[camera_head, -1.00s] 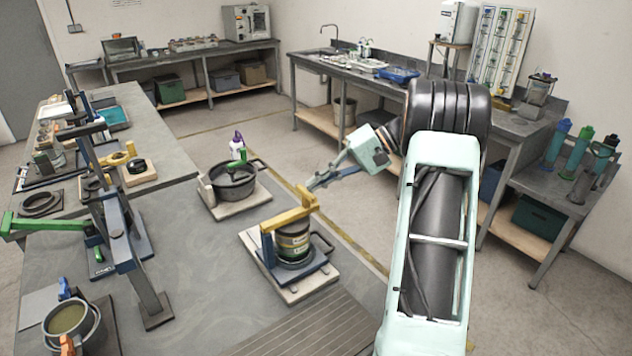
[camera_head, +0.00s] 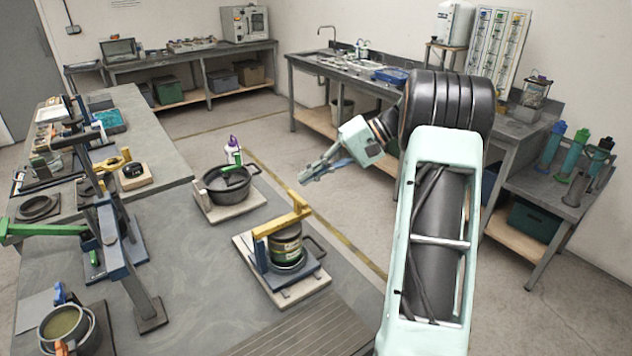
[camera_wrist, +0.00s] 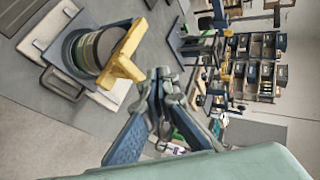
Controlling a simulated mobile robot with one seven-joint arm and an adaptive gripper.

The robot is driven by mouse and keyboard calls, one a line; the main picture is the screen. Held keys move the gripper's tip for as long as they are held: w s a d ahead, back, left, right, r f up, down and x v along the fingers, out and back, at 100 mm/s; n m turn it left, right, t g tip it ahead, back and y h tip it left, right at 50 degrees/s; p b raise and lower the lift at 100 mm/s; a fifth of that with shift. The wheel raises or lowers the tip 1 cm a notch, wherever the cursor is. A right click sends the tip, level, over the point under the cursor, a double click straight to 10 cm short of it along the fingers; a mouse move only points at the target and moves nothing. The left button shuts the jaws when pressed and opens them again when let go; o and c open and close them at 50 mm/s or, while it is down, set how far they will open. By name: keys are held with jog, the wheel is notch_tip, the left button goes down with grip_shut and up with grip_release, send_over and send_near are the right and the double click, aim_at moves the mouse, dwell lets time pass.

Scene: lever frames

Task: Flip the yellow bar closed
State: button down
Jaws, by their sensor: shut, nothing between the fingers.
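The yellow bar (camera_head: 281,224) lies across the top of a dark round can (camera_head: 287,246) with a label, which stands on a blue and pale base (camera_head: 281,285). The bar's right end is a short raised block. In the wrist view the yellow bar (camera_wrist: 124,52) is above and left of my gripper, over the can (camera_wrist: 85,52). My gripper (camera_head: 303,178) is in the air behind and above the bar's right end, apart from it. In the wrist view my gripper (camera_wrist: 163,75) has its fingertips together with nothing held.
A dark pot (camera_head: 228,184) on a pale board stands behind the can, with a purple-capped bottle (camera_head: 233,152) by it. A blue lever frame (camera_head: 112,245) with a green bar (camera_head: 45,229) stands at left. The grey table between them is clear.

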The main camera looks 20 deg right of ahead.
jog(key=d+f+b+v, duration=0.1)
jog(key=v, duration=0.8)
jog(key=shift+d, duration=0.35)
jog(key=shift+f, duration=0.15)
